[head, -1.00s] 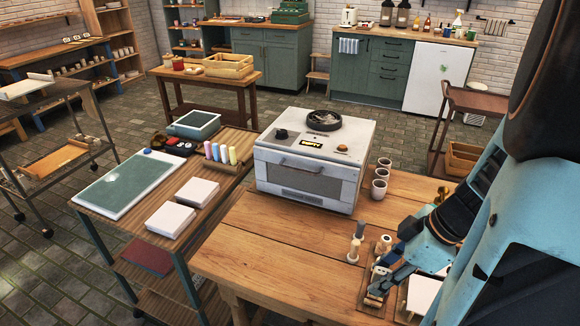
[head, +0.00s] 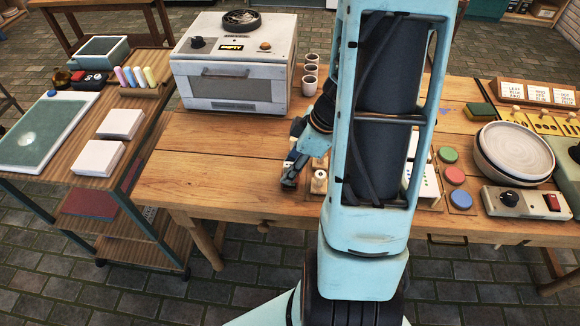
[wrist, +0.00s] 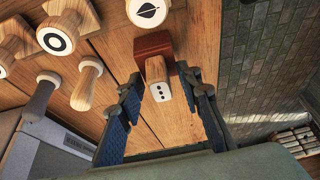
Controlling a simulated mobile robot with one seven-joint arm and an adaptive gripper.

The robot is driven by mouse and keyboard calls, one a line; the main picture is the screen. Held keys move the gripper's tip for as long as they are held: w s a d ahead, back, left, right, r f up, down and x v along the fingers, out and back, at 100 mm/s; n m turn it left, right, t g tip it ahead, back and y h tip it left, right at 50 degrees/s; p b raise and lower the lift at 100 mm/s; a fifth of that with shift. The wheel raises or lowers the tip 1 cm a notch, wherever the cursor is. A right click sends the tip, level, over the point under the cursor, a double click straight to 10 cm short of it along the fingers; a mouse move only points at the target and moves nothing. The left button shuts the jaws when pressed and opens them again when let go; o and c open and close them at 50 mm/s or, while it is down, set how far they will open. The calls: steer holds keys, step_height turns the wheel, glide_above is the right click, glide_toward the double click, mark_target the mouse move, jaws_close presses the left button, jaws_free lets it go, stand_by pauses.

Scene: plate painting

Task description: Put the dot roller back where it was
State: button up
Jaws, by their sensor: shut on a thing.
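The dot roller (wrist: 157,75) shows in the wrist view as a pale wooden piece with a white end marked with three black dots and a red-brown block behind it. It lies between the two blue fingers of my gripper (wrist: 160,86), which is shut on it. A wooden board or table top is beyond it; I cannot tell whether the roller touches it. In the head view my gripper (head: 292,166) is low over the wooden table (head: 215,160), left of my arm. The roller cannot be made out there.
Wooden stamps marked with a ring (wrist: 57,40) and a leaf (wrist: 147,12) stand close by in the wrist view. A pale wooden handle (wrist: 87,84) and a grey one (wrist: 40,97) are beside them. The kiln (head: 235,75) stands behind, with cups (head: 310,82) beside it.

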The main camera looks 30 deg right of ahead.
steer(key=shift+r, duration=0.1)
steer(key=shift+f+b, duration=0.3)
steer(key=shift+b, duration=0.15)
steer(key=shift+s+f+b, duration=0.2)
steer(key=shift+f+b, duration=0.05)
steer(key=shift+b, duration=0.15)
steer(key=shift+a+f, duration=0.1)
steer(key=o, duration=0.5)
steer(key=shift+s, duration=0.1)
steer(key=o, duration=0.4)
steer(key=shift+w, duration=0.2)
